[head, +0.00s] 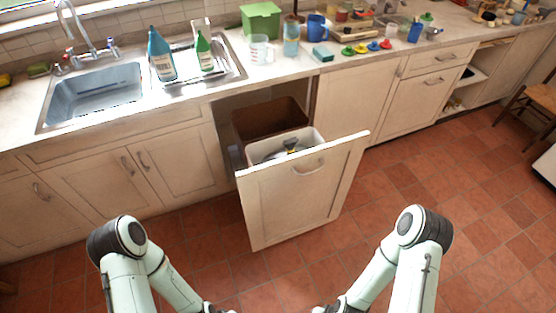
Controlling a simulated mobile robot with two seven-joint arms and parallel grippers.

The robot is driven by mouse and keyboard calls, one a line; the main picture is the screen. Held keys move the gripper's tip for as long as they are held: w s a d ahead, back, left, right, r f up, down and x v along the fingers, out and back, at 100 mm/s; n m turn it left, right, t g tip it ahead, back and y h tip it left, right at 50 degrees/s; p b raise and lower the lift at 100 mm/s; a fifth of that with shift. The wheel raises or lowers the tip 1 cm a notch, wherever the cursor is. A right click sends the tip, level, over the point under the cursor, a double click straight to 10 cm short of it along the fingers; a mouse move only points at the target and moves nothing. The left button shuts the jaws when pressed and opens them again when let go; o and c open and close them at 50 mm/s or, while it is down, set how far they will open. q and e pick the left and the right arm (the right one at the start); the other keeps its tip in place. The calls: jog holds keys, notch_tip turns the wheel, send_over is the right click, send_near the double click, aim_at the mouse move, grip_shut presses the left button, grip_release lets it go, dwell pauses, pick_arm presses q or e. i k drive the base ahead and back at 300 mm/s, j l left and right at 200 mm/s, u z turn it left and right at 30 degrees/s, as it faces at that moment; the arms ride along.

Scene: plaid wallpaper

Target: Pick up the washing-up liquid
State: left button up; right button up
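Two bottles stand on the draining board (222,75) to the right of the sink. One is a taller blue bottle (160,62) with a pale label, and the other is a smaller green bottle (204,52) with a pale label. I cannot read the labels, so I cannot tell which is the washing-up liquid. My two arms reach in low at the bottom, well apart from the bottles. Both grippers are cut off below the bottom edge, so their fingers do not show.
A pulled-out bin drawer (292,197) with brown and white bins juts out below the counter, in front of me. The sink (95,92) and tap (85,30) are left. A measuring jug (260,50) and green box (261,20) stand right of the bottles.

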aim_at(204, 53)
jog(key=i+j+u, duration=0.1)
jog(key=j, duration=0.25)
jog(key=i+j+u, duration=0.1)
jog(key=j, duration=0.3)
jog(key=i+j+u, duration=0.1)
jog(key=j, duration=0.25)
jog(key=i+j+u, duration=0.15)
jog(key=j, duration=0.2)
